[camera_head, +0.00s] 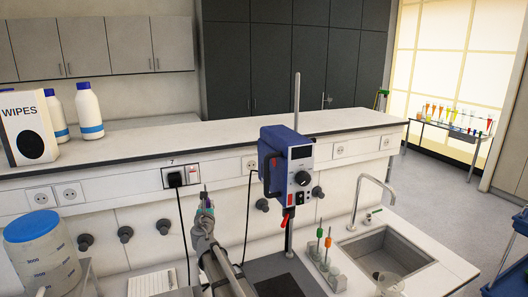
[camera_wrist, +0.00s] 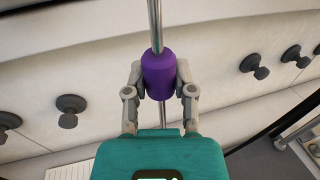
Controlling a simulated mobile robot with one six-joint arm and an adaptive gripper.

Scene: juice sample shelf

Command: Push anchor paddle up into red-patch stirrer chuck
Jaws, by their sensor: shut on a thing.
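My gripper (camera_wrist: 159,82) is shut on a purple sleeve (camera_wrist: 159,73) around a metal shaft (camera_wrist: 155,22) in the wrist view. The shaft runs above and below the sleeve; its paddle end is hidden, so I cannot tell whether it is the anchor. In the head view my gripper (camera_head: 206,206) is raised left of the stirrer, apart from it. The blue stirrer (camera_head: 286,160) is clamped on an upright rod (camera_head: 296,98). A red patch (camera_head: 285,219) shows below its body, at the chuck.
A rack (camera_head: 325,268) with green- and orange-topped shafts stands right of the stirrer, beside the sink (camera_head: 384,252). A blue-lidded container (camera_head: 40,245) stands at left. Black cables hang near the wall. Wall knobs and sockets line the back.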

